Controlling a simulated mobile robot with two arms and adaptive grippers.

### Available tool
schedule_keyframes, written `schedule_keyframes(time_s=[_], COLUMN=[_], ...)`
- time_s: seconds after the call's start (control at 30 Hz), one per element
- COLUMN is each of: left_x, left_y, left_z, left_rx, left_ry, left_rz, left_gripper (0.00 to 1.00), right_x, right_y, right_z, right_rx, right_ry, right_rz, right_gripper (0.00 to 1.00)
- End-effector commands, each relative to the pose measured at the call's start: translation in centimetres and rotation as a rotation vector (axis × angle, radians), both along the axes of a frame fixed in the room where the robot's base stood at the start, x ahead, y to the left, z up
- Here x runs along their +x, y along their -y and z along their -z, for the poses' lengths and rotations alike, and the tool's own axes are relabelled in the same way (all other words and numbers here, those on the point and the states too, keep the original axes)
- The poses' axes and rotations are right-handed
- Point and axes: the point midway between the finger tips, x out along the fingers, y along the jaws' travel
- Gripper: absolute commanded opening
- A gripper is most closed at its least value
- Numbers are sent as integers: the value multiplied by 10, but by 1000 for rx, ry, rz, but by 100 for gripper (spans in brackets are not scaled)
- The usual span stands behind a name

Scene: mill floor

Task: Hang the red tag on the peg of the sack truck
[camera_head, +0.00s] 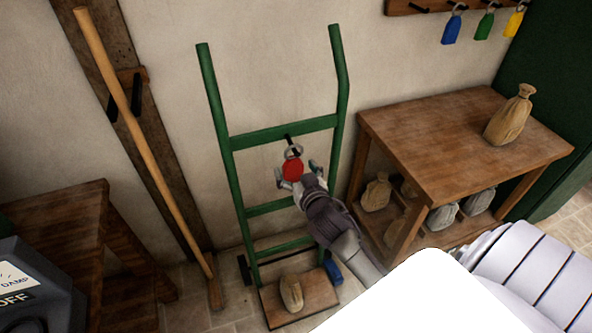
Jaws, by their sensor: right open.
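The red tag (293,170) hangs upright in front of the green sack truck (240,205), below its upper crossbar. Its ring (293,151) is at the dark peg (288,139) on that crossbar and appears to be around it. My right gripper (294,178) is open, with one finger on each side of the tag's lower part. The fingers look apart from the tag. My left gripper is not in view.
A wooden table (440,140) with a sack (510,115) on top and several sacks below stands at right. Blue, green and yellow tags hang on a rack (405,5) above. A long wooden pole (140,135) leans at left. A small sack (291,293) rests on the truck's base.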

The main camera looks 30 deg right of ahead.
Motion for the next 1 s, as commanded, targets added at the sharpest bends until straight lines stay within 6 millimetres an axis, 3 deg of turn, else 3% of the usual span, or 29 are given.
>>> schedule_keyframes(time_s=[0.23, 0.5, 0.7, 1.0], left_x=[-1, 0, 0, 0], left_y=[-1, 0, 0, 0], left_z=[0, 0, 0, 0], left_rx=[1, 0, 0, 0], left_ry=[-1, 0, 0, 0], left_rz=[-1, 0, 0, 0], left_gripper=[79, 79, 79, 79], right_x=[-18, -73, -103, -115], right_y=[-5, -18, -25, -28], right_z=[-2, -14, -21, -25], right_rx=[2, 5, 2, -1], right_ry=[-2, -3, -1, 0], right_rz=[-1, 1, 0, 1], right_gripper=[85, 85, 85, 85])
